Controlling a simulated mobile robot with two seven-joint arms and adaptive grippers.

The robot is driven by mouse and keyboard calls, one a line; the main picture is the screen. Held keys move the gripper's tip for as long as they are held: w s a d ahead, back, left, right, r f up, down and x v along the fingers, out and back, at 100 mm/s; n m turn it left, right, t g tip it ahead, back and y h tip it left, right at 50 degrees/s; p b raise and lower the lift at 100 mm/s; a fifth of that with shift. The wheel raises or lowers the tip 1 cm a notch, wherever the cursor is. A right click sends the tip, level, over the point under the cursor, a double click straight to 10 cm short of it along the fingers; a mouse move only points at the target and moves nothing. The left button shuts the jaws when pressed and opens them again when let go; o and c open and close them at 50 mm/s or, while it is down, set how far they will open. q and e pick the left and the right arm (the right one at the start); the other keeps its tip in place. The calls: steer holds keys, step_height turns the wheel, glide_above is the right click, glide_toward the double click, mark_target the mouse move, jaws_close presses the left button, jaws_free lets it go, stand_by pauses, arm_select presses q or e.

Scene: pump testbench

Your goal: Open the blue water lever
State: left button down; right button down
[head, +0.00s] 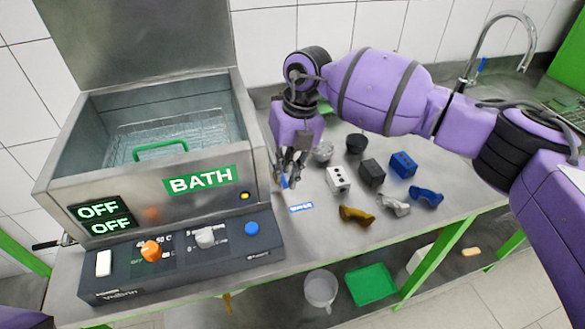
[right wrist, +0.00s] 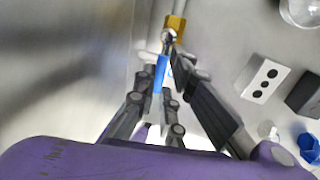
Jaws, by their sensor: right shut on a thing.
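The blue water lever (right wrist: 160,73) shows in the right wrist view, upright between my fingers, below a brass-coloured fitting (right wrist: 174,27). In the head view only a small blue part of the lever (head: 284,182) shows beside the bath's right side; the fingers hide the rest. My right gripper (head: 290,178) points down there and is shut on the lever. The gripper also shows in the right wrist view (right wrist: 167,62), its fingers on both sides of the blue piece. I cannot tell the lever's exact angle. My left gripper is out of view.
The steel bath (head: 133,193) stands close left of the gripper, with a control panel (head: 180,262) in front. Right on the table are socket blocks (head: 339,180), a blue block (head: 403,164) and coloured pieces (head: 356,214). A blue label (head: 301,207) lies before the gripper.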

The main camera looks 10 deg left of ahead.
steer(key=shift+s+a+f, duration=0.1)
steer(key=shift+s+a, duration=0.05)
steer(key=c, duration=1.9)
jaws_free()
steer(key=shift+o, duration=0.2)
steer(key=shift+a, duration=0.1)
steer(key=shift+d+r, duration=0.2)
steer(key=shift+r, duration=0.25)
step_height(320, 180, up, 11)
steer(key=w+d, duration=0.1)
steer(key=shift+d, duration=0.4)
